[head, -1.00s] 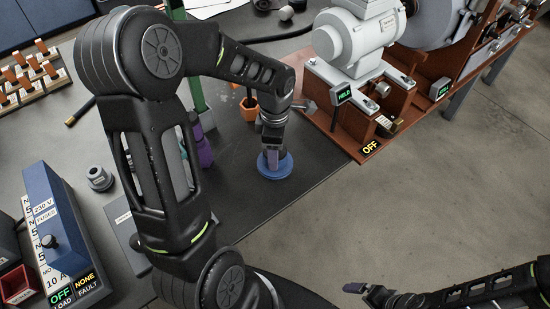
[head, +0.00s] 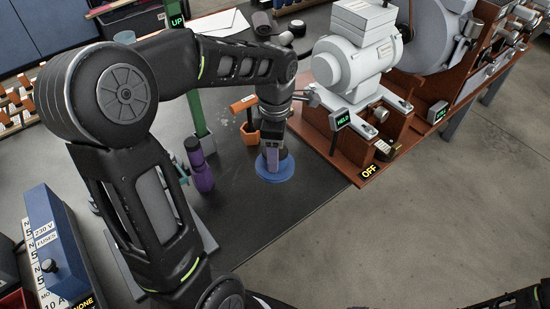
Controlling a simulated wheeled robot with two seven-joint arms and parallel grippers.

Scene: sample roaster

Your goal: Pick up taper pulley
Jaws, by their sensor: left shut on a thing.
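The taper pulley appears to be the blue, round, stepped piece (head: 274,176) on the dark bench top, near the bench's front right edge. My left gripper (head: 272,160) points down at it from above and is shut on its upper middle. The fingers hide the pulley's centre. I cannot tell whether its underside touches the bench. Only a dark sliver at the bottom edge, perhaps my right gripper, shows, and its jaws cannot be made out.
An orange cup (head: 250,133) and a purple bottle (head: 201,171) stand left of the gripper. A green post (head: 195,114) rises behind the bottle. The grey motor (head: 352,55) on its brown base (head: 340,165) is close on the right. A blue fuse box (head: 60,240) is at lower left.

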